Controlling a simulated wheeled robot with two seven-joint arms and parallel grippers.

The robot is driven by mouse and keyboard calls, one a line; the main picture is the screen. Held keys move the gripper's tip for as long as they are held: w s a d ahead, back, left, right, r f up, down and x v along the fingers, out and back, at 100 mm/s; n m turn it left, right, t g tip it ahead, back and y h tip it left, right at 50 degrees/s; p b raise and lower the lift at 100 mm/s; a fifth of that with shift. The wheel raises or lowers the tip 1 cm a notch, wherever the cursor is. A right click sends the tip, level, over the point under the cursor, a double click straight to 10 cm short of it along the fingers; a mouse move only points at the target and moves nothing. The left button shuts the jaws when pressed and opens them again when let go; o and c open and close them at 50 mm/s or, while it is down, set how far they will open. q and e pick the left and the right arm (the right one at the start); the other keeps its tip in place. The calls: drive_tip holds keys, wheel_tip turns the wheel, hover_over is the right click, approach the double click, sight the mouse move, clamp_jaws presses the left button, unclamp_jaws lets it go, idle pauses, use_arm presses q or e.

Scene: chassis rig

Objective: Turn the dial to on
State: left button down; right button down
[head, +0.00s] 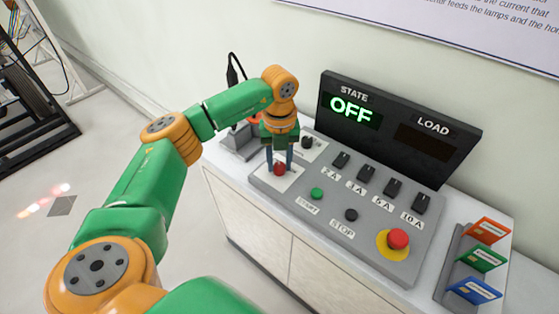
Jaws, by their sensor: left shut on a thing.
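The dial (280,169) is a small red knob on a white plate at the left end of the grey control panel (325,215). My left gripper (279,163) points down over it, with one finger on each side, and is shut on it. The fingers and arm partly hide the knob, so its pointing direction cannot be told. The STATE display (351,110) behind the panel reads OFF in green. My right gripper is not in view.
A black knob (307,143) sits just behind the dial. Several black switches (366,173), a green START button (317,194), a black STOP button (351,214) and a red emergency button (397,240) fill the panel. A card rack (455,262) stands at the right.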

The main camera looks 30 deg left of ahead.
use_arm(q)
drive_tip(key=m, duration=1.7)
drive_tip(key=shift+w+r, duration=0.1)
drive_tip(key=shift+m, duration=0.4)
idle(0.4)
drive_tip(key=c, duration=0.5)
unclamp_jaws()
